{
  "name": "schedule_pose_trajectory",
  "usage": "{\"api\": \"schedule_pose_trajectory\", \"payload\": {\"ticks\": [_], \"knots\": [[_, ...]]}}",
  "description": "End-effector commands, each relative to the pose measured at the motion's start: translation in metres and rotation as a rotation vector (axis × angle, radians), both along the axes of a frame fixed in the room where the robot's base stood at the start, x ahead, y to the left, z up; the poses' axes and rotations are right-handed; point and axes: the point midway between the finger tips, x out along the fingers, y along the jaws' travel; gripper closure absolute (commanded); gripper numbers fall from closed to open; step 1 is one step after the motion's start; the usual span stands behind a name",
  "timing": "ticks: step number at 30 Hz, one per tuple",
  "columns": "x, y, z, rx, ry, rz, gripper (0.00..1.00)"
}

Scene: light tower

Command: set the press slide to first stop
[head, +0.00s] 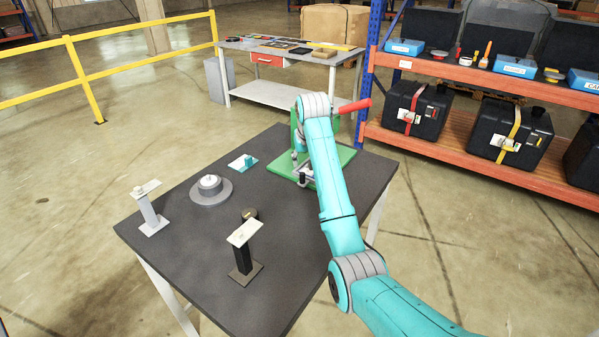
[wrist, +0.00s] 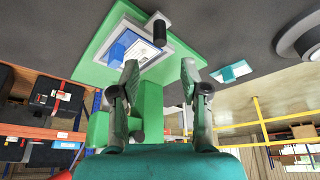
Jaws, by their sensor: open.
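The green press stands at the far right of the dark table; its base (head: 341,162) and red handle (head: 353,106) show in the head view, with my arm hiding much of the rest. In the wrist view its green base (wrist: 101,47) carries a pale plate, likely the slide (wrist: 147,52), with a blue block (wrist: 122,44) and a black knob (wrist: 159,27) at one edge. My gripper (wrist: 159,72) is open, with nothing seen between its fingertips. The fingers are near the plate, apart from the knob. The slide's stops cannot be made out.
On the table stand a round grey dial (head: 210,187), a small teal block on a white plate (head: 244,162), a white post (head: 149,207) and a black post with a pale top (head: 244,250). An orange shelf (head: 480,165) with black cases stands at right.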

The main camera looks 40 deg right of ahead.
Motion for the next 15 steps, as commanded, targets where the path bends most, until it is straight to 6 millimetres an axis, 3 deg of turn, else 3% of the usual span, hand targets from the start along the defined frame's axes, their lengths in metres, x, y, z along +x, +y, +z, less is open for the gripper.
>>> {"api": "schedule_pose_trajectory", "payload": {"ticks": [9,15], "knots": [[0.019,-0.009,-0.052,0.001,0.002,0.000,0.54],[0.028,-0.013,-0.074,0.000,0.001,0.000,0.54]]}}
